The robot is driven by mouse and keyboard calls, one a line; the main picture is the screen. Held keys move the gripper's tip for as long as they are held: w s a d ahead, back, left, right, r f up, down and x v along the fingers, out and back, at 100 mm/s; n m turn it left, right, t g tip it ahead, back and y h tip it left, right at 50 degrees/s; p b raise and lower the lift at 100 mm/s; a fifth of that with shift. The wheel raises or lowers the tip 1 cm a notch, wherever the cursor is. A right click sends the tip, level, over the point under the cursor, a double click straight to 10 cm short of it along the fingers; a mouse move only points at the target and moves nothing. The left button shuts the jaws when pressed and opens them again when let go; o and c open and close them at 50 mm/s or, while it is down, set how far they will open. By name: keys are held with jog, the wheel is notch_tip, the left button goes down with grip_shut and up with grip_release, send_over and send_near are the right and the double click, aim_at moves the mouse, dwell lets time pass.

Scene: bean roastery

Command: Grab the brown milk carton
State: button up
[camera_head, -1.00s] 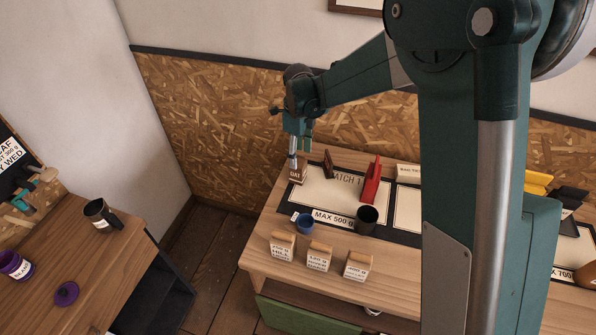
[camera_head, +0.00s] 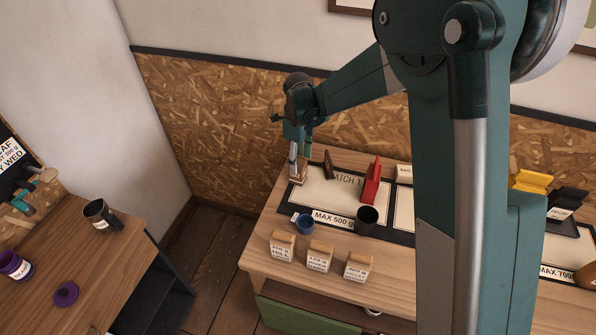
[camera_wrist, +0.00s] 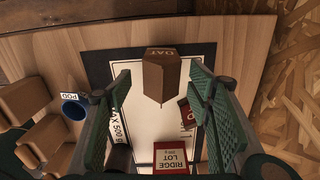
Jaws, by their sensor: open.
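The brown milk carton (camera_wrist: 163,80), with a white OAT label, shows at the upper middle of the wrist view, at the dark border of the BATCH 1 mat (camera_wrist: 148,122). In the head view the carton (camera_head: 298,176) is at the table's far left corner, partly covered by my fingers. My gripper (camera_wrist: 160,72) is open, with one green ribbed finger on each side of the carton in the wrist view. In the head view my gripper (camera_head: 298,160) is right over the carton. I cannot tell whether the fingers touch it.
A small dark brown item (camera_wrist: 187,112) and the red RIDGE LOT package (camera_wrist: 171,160) are close by on the mat. A blue cup (camera_head: 306,223), a dark cup (camera_head: 366,218) and labelled bags (camera_head: 319,257) are nearer the front. The OSB wall (camera_head: 225,115) is behind.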

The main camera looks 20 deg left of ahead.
aim_at(299, 179)
jog(key=shift+f, duration=0.1)
jog(key=shift+w+a+f, duration=0.1)
jog(key=shift+f, duration=2.45)
jog(key=c, duration=0.9)
